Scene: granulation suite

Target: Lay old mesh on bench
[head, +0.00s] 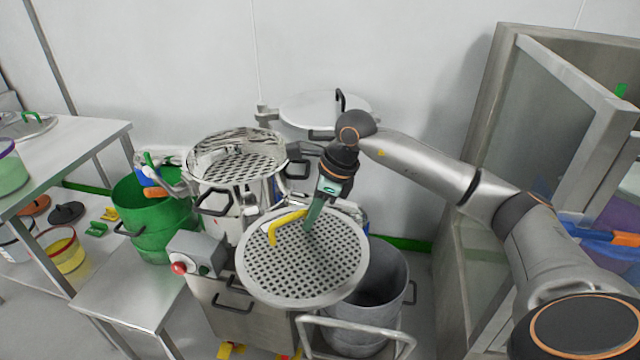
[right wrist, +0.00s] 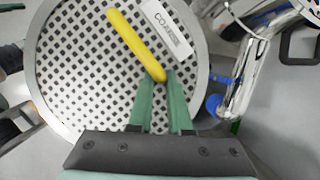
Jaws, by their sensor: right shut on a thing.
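The old mesh is a round perforated metal disc (head: 300,270) with a plain rim and a yellow handle (head: 285,222). It is held up in front of the sieve machine in the head view. My right gripper (head: 313,217) is shut on the yellow handle. In the right wrist view, the green fingers (right wrist: 165,85) meet the lower end of the yellow handle (right wrist: 136,44), and a white label (right wrist: 167,28) lies beside it on the mesh. A steel bench (head: 130,290) stands at lower left, its top bare. My left gripper is not in view.
The open sieve drum (head: 236,168) stands behind the mesh. A control box with a red button (head: 195,258) sits between bench and mesh. A grey bin (head: 385,275) and a cart rail (head: 355,325) are below right. A green bucket (head: 150,215) stands behind the bench.

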